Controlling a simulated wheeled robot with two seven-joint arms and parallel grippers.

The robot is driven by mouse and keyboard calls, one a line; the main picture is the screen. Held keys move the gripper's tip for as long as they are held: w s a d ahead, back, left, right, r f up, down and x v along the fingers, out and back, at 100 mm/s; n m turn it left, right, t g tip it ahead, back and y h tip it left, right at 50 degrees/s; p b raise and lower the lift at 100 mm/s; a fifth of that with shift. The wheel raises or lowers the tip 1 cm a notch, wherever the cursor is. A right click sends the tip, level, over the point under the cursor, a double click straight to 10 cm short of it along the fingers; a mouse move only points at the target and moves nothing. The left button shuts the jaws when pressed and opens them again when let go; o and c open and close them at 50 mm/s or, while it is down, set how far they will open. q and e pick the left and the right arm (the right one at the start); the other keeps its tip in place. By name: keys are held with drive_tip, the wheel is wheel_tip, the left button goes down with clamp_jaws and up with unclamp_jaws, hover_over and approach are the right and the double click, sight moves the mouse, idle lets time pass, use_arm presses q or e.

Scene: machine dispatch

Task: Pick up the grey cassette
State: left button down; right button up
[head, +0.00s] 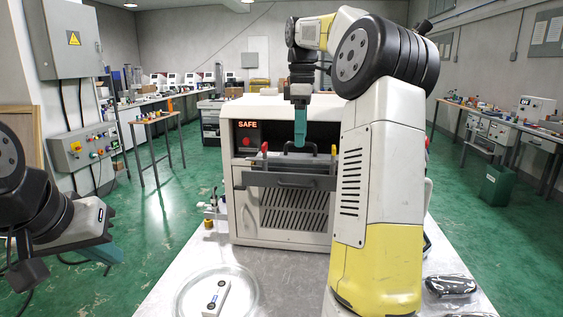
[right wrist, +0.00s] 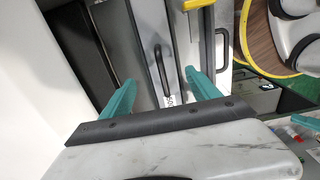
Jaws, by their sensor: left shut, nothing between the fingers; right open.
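The grey cassette (head: 292,163) sits in the front opening of the white machine (head: 241,160), its dark handle facing out and upward. In the right wrist view, the grey cassette (right wrist: 150,45) shows as a grey panel with a black bar handle and a small printed label. My right gripper (head: 300,143) is just above and in front of it. In the right wrist view, the fingers of my right gripper (right wrist: 160,92) are wide apart, one on each side of the handle, with nothing held. My left gripper (head: 108,256) is shut and empty at the far left, away from the machine.
The machine's sign (head: 247,125) reads SAFE. Its door (head: 290,183) has a dark handle and stands below the opening. A round clear dish (head: 190,302) with a white block (head: 217,297) is on the table in front. Dark objects (head: 450,286) lie at the right.

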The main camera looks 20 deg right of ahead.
sight(300, 155)
drive_tip(key=shift+s+a+f, duration=0.1)
drive_tip(key=shift+f, duration=1.25)
drive_tip(key=shift+s+f, duration=0.1)
drive_tip(key=shift+f, duration=1.25)
clamp_jaws()
